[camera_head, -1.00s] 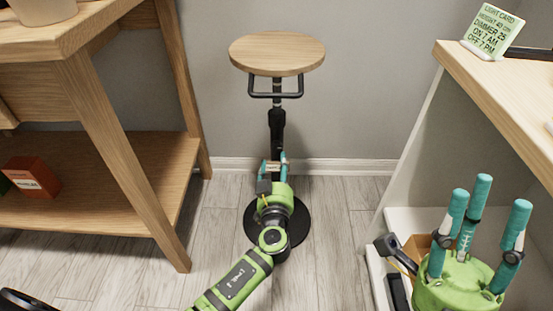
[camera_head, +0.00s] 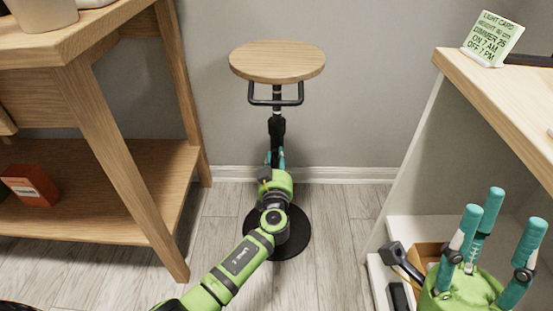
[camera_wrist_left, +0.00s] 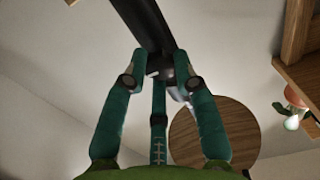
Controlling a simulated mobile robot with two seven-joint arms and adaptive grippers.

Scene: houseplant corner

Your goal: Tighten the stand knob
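The stand has a round wooden top (camera_head: 277,62), a dark pole (camera_head: 276,130) and a black round base (camera_head: 292,240). My left gripper (camera_head: 274,158) is at the lower pole, its teal fingers mostly hidden behind its green body. In the left wrist view, the fingers (camera_wrist_left: 158,66) reach up on both sides of a small dark part under the black pole (camera_wrist_left: 145,25), apparently the knob. Whether they press on it cannot be told. The wooden top (camera_wrist_left: 213,135) also shows there. My right gripper (camera_head: 500,215) is open and empty at lower right, its fingers spread upward.
A wooden table (camera_head: 120,165) with a lower shelf and an orange-red box (camera_head: 31,185) stands at left. A white shelf unit (camera_head: 415,185) with a light card (camera_head: 492,39) on its wooden top stands at right.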

